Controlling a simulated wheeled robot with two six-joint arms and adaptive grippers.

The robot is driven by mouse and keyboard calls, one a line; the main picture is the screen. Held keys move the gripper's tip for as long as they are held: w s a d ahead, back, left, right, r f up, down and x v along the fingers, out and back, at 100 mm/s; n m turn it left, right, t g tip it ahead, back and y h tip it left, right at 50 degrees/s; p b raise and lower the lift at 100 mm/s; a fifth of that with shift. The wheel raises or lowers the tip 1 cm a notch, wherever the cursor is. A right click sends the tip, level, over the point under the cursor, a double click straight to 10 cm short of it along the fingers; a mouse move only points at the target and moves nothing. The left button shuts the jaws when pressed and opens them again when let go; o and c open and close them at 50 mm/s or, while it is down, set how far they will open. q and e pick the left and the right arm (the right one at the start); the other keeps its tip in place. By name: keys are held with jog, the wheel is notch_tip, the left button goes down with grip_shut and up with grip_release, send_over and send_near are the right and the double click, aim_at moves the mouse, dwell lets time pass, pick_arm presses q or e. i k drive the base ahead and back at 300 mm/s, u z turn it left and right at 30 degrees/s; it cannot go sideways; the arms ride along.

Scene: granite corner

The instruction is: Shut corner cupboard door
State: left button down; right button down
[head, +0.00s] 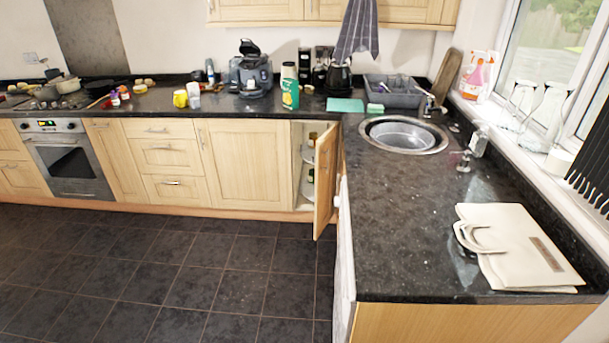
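The corner cupboard door (325,180) is light wood and stands open, swung out toward me from the corner beside the right-hand counter run. The open cupboard (305,190) behind it shows pale shelves with a few small bottles and jars, partly hidden by the door. Neither of my grippers shows in the head view.
The granite worktop (410,230) runs along the right, with a round sink (403,134) and a cream bag (520,245) on it. A closed cupboard door (236,166) and drawers (165,158) lie left of the opening. The dark tiled floor (170,270) is clear.

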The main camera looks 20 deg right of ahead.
aim_at(327, 145)
jog(key=i, duration=2.6)
jog(key=z, duration=2.7)
